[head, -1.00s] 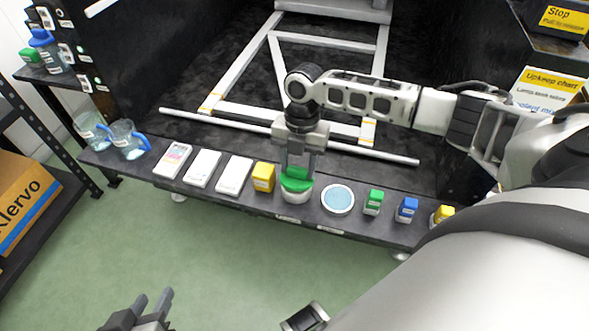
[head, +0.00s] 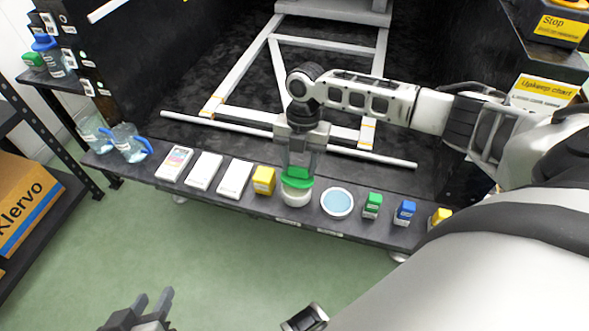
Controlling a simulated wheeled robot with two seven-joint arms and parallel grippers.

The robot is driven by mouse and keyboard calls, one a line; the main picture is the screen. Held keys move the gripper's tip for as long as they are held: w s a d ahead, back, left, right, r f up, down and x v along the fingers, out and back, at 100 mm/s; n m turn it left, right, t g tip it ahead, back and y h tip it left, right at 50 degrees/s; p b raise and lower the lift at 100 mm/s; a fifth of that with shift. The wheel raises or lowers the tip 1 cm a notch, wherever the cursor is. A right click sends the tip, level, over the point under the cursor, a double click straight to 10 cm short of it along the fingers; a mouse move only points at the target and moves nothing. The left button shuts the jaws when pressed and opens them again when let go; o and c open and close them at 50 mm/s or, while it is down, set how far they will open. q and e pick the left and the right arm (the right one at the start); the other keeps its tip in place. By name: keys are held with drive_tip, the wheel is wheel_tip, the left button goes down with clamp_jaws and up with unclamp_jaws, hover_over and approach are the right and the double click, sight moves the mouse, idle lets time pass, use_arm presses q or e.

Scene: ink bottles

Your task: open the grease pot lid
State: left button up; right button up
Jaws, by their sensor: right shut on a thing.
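The grease pot (head: 296,197) is a small round white pot standing on the front ledge in the head view. Its green lid (head: 297,181) is between the fingers of my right gripper (head: 299,172), which points down and is shut on it. The lid sits over the pot, and more of the pale pot top shows under it. Whether the lid is fully clear of the pot is hard to tell. My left gripper (head: 153,301) is at the bottom left, away from the ledge, its fingers apart and empty.
To the right are a shallow dish of blue (head: 337,203) and small green (head: 372,205), blue (head: 405,212) and yellow bottles (head: 440,217).

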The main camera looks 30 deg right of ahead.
drive_tip(key=shift+w+d+r, duration=0.15)
drive_tip(key=shift+w+d, duration=0.05)
drive_tip(key=shift+w+d+r, duration=0.1)
drive_tip(key=shift+w+d, duration=0.05)
drive_tip(key=shift+d, duration=0.1)
drive_tip(key=shift+w+d+p, duration=0.2)
drive_tip(key=shift+p, duration=0.1)
idle(0.4)
drive_tip(key=shift+w+d, duration=0.15)
drive_tip(key=shift+d, duration=0.05)
idle(0.3)
drive_tip(key=shift+w+d, duration=0.15)
drive_tip(key=shift+d, duration=0.05)
drive_tip(key=shift+w+d, duration=0.25)
drive_tip(key=shift+d, duration=0.05)
idle(0.4)
drive_tip(key=shift+w+d+f, duration=0.2)
drive_tip(key=shift+d, duration=0.1)
idle(0.6)
